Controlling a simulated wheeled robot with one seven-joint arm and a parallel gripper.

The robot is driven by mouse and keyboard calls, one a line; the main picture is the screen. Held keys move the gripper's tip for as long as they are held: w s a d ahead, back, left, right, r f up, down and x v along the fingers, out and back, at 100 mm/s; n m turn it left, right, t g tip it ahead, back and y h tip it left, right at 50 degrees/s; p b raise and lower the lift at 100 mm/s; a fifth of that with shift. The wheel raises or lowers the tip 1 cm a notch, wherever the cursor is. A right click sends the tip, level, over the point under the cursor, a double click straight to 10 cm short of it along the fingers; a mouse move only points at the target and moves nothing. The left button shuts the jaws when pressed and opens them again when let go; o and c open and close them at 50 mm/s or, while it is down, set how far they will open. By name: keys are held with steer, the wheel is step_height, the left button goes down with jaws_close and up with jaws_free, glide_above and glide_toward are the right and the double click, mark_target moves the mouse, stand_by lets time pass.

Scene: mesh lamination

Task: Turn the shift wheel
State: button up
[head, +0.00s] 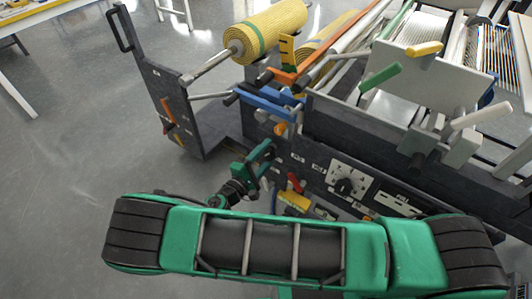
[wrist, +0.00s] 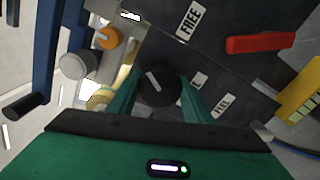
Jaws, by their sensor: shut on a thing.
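The shift wheel appears as a round black knob (wrist: 157,87) with a white pointer line, on the dark machine panel in the wrist view. My gripper (wrist: 156,92) has its two green fingers on either side of it, shut on it. In the head view, my gripper (head: 264,158) reaches the lower front panel of the machine (head: 315,172). The knob itself cannot be made out there, hidden by my gripper.
A red handle (wrist: 261,43) and a yellow part (wrist: 300,90) sit right of the knob. An orange knob (wrist: 108,38) and a blue bar (wrist: 42,60) are on its left. A numbered dial (head: 347,182) is further right on the panel. Open floor (head: 80,150) lies left.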

steer(key=o, duration=1.1)
steer(key=shift+c, duration=0.2)
steer(key=v, duration=1)
steer(key=shift+s+a, duration=0.25)
steer(key=shift+a, duration=0.05)
steer(key=shift+f, duration=0.1)
